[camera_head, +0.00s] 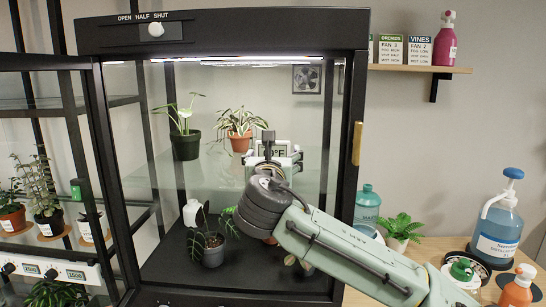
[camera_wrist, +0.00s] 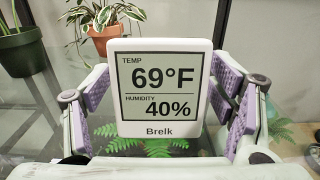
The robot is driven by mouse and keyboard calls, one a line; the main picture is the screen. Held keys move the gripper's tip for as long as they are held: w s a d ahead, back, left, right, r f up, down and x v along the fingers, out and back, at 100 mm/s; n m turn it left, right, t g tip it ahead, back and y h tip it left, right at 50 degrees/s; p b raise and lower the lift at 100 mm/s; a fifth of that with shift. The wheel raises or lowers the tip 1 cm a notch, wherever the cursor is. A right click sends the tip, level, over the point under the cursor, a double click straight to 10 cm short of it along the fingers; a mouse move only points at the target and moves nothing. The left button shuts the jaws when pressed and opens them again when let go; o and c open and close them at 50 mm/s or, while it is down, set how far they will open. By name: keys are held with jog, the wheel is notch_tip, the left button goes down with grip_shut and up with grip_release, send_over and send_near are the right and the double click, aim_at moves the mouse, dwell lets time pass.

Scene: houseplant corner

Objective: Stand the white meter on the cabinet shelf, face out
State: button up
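The white meter (camera_wrist: 160,95) is upright between my gripper's purple-padded fingers in the wrist view. Its display faces the camera, reading 69°F and 40%. The fingertips of my gripper (camera_wrist: 161,72) meet its left and right edges. In the head view, my gripper (camera_head: 273,160) reaches into the cabinet's open front, and part of the meter (camera_head: 276,148) shows there, partly hidden by the gripper. The cabinet's glass shelf (camera_head: 160,180) is at about the meter's height. I cannot tell whether the meter's base touches it.
On the shelf, a spider plant in a terracotta pot (camera_head: 240,142) stands just behind the meter; a dark green pot (camera_head: 186,145) stands to the left. The cabinet's black frame (camera_head: 350,190) is close on the right.

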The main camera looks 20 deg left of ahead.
jog(key=shift+o, duration=0.5)
jog(key=shift+r, duration=0.2)
jog(key=shift+s+d+f, duration=0.1)
jog(key=shift+s+f, duration=0.05)
jog(key=shift+s, duration=0.2)
jog(key=b+v, duration=0.4)
jog(key=v, duration=0.7)
jog(key=shift+s, duration=0.15)
